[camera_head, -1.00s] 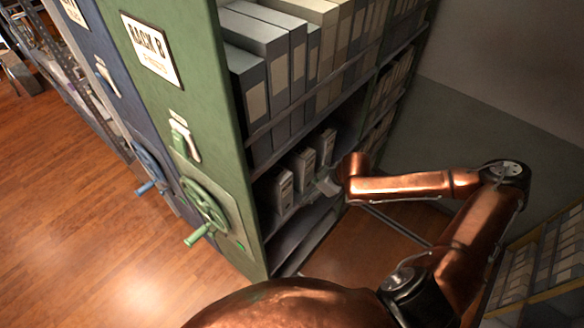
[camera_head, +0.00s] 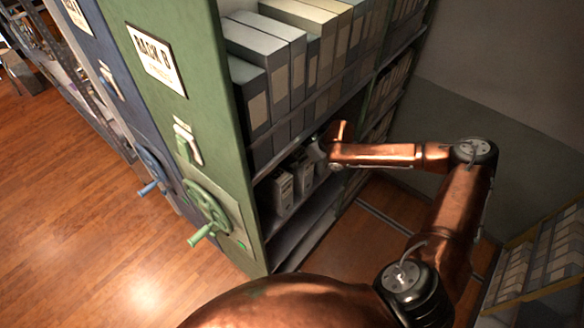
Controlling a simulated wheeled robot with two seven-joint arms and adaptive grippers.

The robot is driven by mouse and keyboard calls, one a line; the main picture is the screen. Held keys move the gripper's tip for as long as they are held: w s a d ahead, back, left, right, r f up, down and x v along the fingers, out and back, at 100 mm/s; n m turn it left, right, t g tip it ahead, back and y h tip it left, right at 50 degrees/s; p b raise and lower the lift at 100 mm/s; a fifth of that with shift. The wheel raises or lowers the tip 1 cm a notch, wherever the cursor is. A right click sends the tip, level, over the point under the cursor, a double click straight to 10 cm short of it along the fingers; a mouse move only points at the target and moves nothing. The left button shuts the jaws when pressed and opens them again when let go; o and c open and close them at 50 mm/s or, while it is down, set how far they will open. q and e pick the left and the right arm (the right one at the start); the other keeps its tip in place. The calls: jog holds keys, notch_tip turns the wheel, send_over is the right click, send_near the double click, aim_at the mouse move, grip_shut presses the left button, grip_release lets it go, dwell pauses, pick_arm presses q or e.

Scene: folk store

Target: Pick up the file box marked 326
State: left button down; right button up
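Several pale grey file boxes with labels stand on the lower shelf of the green rack (camera_head: 205,110). The nearest file box (camera_head: 282,190) and the one behind it (camera_head: 303,176) show their fronts. Their markings are too small to read, so I cannot tell which is 326. My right gripper (camera_head: 316,151) is at the shelf opening, by the upper part of the farther boxes, and partly covers what is behind it. Its fingers are too small and hidden to show whether they are open, or whether they touch a box. My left gripper is out of view.
The rack's green handwheel (camera_head: 207,207) juts out at the left. Another shelf with boxes (camera_head: 530,255) stands at the lower right. Wooden floor (camera_head: 105,225) is open at the left.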

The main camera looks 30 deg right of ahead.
jog(key=shift+w+a, duration=0.3)
jog(key=shift+w, duration=0.3)
jog(key=p+x, duration=0.1)
jog(key=x, duration=0.3)
jog(key=shift+w+f, duration=0.1)
jog(key=shift+f, duration=0.3)
jog(key=shift+c, duration=0.6)
jog(key=c, duration=1.7)
jog(key=shift+w+d+r, duration=0.1)
jog(key=shift+w+r, duration=0.1)
grip_shut()
